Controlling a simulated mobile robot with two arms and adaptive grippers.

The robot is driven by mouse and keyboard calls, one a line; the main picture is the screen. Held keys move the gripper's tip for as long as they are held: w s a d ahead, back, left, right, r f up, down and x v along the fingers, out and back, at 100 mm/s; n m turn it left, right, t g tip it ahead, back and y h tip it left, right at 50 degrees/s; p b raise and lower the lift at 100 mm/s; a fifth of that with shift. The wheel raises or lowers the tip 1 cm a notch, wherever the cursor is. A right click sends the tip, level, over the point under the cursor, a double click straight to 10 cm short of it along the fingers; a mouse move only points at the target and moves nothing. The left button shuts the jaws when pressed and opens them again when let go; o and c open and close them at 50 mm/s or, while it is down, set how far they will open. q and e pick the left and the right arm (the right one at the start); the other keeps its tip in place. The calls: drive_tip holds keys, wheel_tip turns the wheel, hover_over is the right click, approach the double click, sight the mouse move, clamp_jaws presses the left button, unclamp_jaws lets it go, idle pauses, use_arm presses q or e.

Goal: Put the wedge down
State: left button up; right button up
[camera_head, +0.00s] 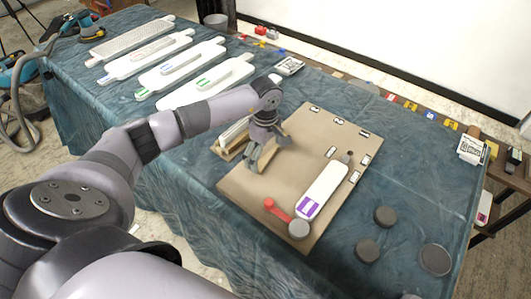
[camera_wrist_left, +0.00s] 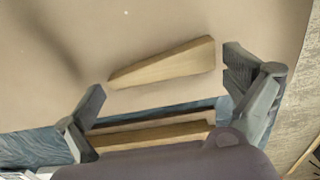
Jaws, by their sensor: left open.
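In the left wrist view, a pale wooden wedge (camera_wrist_left: 163,64) lies on the tan board (camera_wrist_left: 200,20). It sits between the spread fingers of my left gripper (camera_wrist_left: 165,78), with clear gaps at both ends. In the head view my left gripper (camera_head: 270,155) is open, low over the left part of the board (camera_head: 310,130). There the gripper seems to hide the wedge. Further wooden pieces (camera_wrist_left: 150,135) lie nearer the wrist, at the board's edge. My right gripper is not in view.
A white panel with purple marks (camera_head: 323,190) lies on the board, beside a red piece and a grey disc (camera_head: 299,229). Dark discs (camera_head: 366,250) lie on the blue cloth to the right. Several white panels (camera_head: 180,67) lie at the back left.

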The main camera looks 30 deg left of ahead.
sight(266, 156)
use_arm(q)
drive_tip(key=shift+r, duration=0.2)
drive_tip(key=shift+w+r, duration=0.1)
drive_tip(key=shift+r, duration=0.2)
wheel_tip(266, 156, up, 11)
drive_tip(key=b, duration=0.2)
drive_tip(key=shift+r, duration=0.2)
idle(0.6)
